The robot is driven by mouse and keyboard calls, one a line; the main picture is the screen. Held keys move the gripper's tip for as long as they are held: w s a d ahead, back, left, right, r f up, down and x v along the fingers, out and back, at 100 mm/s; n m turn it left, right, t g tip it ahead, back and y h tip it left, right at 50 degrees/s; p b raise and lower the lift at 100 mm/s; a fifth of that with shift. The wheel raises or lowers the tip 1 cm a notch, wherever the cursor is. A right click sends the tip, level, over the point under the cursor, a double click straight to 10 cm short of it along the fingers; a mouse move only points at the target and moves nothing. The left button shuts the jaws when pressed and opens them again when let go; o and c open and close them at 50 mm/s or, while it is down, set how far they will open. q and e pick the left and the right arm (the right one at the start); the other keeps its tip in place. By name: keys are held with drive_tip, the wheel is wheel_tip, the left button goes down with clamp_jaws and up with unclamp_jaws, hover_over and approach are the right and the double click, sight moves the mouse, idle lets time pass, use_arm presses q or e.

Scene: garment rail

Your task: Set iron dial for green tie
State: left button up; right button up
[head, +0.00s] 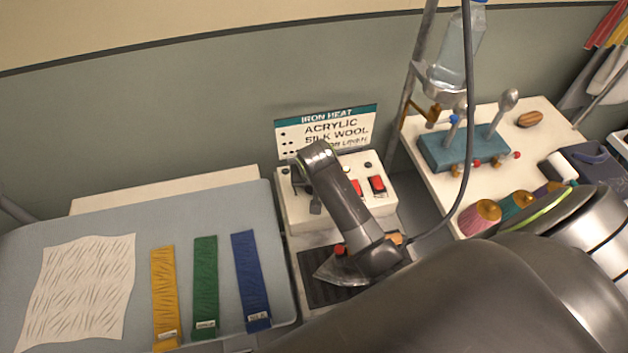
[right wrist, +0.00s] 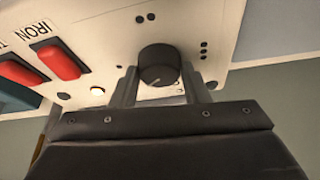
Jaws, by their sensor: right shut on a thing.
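The green tie (head: 205,285) lies flat on the ironing board between a yellow tie (head: 163,295) and a blue tie (head: 251,280). The iron dial (right wrist: 160,64) is a black round knob on the white control box, seen in the right wrist view. Its pale pointer line faces the lower edge of the picture, slightly left. Groups of black dots surround it. My right gripper (right wrist: 160,82) is shut on the dial, one finger at each side. In the head view my right wrist hides the dial. My left gripper is not in view.
The control box (head: 350,170) has red switches and a lit lamp (right wrist: 97,91). An iron heat card (head: 326,130) stands behind it. The iron (head: 338,268) sits on a dark rest in front. A crumpled cloth (head: 80,285) lies left; thread spools (head: 480,215) stand right.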

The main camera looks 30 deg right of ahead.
drive_tip(key=m+h, duration=0.1)
drive_tip(key=m, duration=0.2)
drive_tip(key=shift+a+m+g, duration=0.15)
drive_tip(key=shift+m+g, duration=0.15)
drive_tip(key=shift+g, duration=0.1)
drive_tip(key=shift+w+m+g+h, duration=0.1)
drive_tip(key=shift+m+g+h, duration=0.4)
drive_tip(key=shift+m, duration=1.2)
drive_tip(key=o, duration=1)
drive_tip(key=shift+c, duration=0.2)
